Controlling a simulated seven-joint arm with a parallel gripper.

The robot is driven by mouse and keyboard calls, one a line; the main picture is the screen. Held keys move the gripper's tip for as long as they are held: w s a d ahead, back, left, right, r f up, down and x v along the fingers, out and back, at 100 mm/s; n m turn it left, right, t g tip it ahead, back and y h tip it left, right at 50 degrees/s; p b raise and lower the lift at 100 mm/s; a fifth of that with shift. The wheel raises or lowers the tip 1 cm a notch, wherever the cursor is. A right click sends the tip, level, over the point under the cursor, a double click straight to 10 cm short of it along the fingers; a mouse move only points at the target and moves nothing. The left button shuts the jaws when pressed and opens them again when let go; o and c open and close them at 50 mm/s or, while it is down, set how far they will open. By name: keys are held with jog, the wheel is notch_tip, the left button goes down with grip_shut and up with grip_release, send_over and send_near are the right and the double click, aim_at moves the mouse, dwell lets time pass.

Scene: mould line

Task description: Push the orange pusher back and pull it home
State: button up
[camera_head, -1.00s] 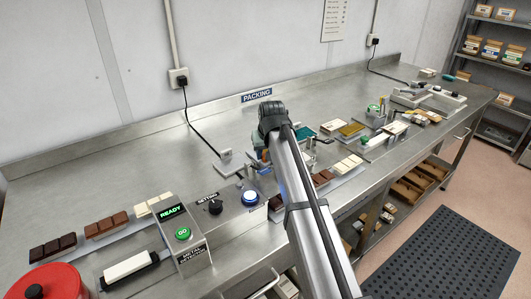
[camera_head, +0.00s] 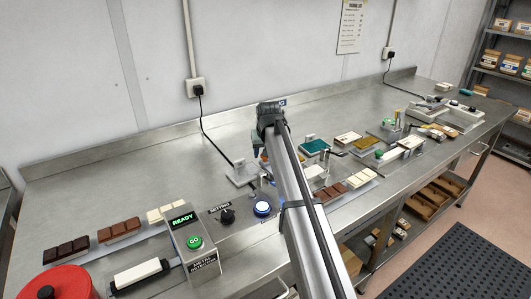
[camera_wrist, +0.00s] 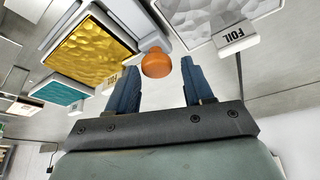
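The orange pusher shows as a round orange knob (camera_wrist: 157,64) in the wrist view, just past and between the two blue fingers of my gripper (camera_wrist: 158,78). The fingers are apart, with a gap on either side of the knob; I cannot tell whether either touches it. In the head view my gripper (camera_head: 262,152) points down over the middle of the bench. My forearm and wrist hide most of what lies below, so the pusher cannot be made out clearly there.
A gold tile (camera_wrist: 92,48) and a silver FOIL tile (camera_wrist: 195,17) flank the knob. On the bench stand a green GO button (camera_head: 194,243), a lit blue button (camera_head: 262,208), a grey fixture (camera_head: 242,174) and chocolate bars (camera_head: 119,231). The back left of the bench is clear.

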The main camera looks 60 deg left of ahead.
jog(key=shift+o, duration=0.6)
jog(key=shift+d, duration=0.1)
jog(key=v, duration=1.3)
jog(key=shift+r, duration=0.35)
jog(key=shift+d, duration=0.15)
